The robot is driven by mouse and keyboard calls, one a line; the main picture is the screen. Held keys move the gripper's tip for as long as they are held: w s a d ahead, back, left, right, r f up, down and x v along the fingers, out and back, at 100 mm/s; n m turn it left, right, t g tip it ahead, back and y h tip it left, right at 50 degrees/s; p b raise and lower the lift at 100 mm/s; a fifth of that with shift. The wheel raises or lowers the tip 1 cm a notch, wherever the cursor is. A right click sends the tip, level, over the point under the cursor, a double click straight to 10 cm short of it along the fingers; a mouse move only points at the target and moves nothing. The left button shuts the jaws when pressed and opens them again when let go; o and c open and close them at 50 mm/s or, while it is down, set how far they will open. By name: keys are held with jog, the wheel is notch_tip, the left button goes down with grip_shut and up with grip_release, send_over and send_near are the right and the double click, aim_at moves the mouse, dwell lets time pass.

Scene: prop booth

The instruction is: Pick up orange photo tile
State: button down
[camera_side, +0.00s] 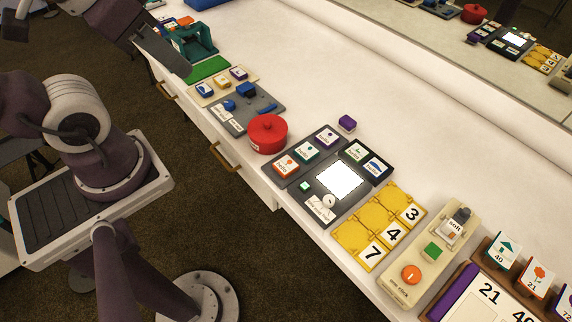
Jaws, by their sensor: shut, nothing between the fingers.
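The orange photo tile (286,165) has a white picture label and lies at the near left end of a dark tray (272,169). A green tile (306,151) and a purple tile (327,137) lie in a row beyond it.
A red lidded pot (268,134) stands just left of the tray. A lit white panel (342,180) and a black holder (366,162) with two tiles are to the right. A small purple block (347,123) lies behind. The white table (400,120) is clear towards the back.

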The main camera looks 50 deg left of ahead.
jog(key=c, duration=1.1)
grip_release()
jog(key=m+g, duration=0.6)
jog(key=m, duration=1.2)
send_over(286, 164)
notch_tip(286, 164, down, 27)
jog(key=shift+f, duration=0.1)
notch_tip(286, 164, down, 7)
jog(key=shift+f, duration=0.1)
